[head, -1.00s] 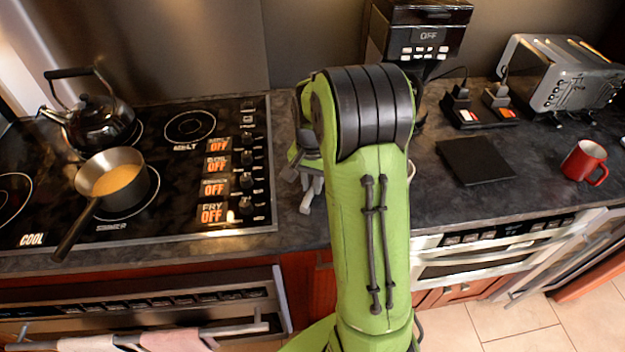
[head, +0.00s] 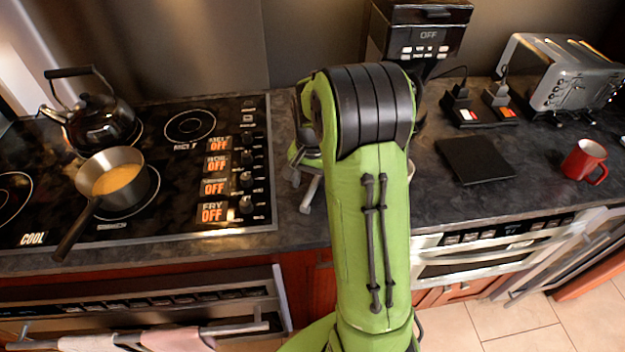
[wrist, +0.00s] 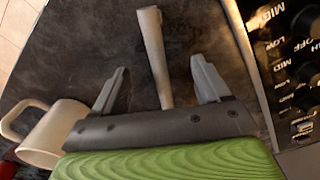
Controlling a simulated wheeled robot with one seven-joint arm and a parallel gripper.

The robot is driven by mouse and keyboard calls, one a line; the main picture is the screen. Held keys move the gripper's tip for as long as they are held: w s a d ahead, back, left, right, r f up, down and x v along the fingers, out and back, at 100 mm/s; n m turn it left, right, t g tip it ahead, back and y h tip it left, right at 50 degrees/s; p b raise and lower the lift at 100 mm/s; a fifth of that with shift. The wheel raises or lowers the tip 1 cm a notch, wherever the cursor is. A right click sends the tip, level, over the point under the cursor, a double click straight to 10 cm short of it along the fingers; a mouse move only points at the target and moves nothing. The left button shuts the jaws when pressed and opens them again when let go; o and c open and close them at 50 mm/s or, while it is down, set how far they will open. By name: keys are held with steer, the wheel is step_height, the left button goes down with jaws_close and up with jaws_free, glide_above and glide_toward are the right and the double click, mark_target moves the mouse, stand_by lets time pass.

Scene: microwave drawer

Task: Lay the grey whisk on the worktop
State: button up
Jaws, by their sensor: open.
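The grey whisk shows as a pale grey handle (wrist: 152,48) in the wrist view, over the dark worktop (wrist: 90,45). The handle lies between the two spread fingers of my gripper (wrist: 158,66), with a gap on each side. The gripper is open. The whisk's other end is hidden behind the gripper body. In the head view, a short pale piece of the whisk (head: 311,194) shows at the worktop beside my gripper (head: 298,168), right of the hob. My arm hides the rest. It appears to rest on the worktop.
A cream mug (wrist: 50,132) stands left of the gripper in the wrist view. The hob (head: 190,170) with a saucepan (head: 112,172) and kettle (head: 98,118) is at the left. A black slab (head: 475,160), red mug (head: 585,161) and toaster (head: 565,75) are at the right.

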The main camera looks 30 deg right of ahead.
steer(key=shift+o, duration=1.1)
step_height(320, 180, up, 16)
steer(key=p, duration=0.4)
steer(key=shift+a+f, duration=0.1)
steer(key=s+a+r+n+t, duration=0.3)
steer(key=s+a+r+n, duration=0.2)
steer(key=s+a, duration=0.35)
steer(key=s+a+f+n+t, duration=0.1)
steer(key=s+a+n, duration=0.1)
steer(key=s, duration=0.3)
steer(key=s+a+f+n+t, duration=0.1)
steer(key=s+a+n, duration=0.2)
steer(key=s, duration=0.3)
steer(key=shift+s+a+f+n+t, duration=0.15)
steer(key=shift+s+f+n+t, duration=0.05)
steer(key=shift+f+n+t, duration=0.15)
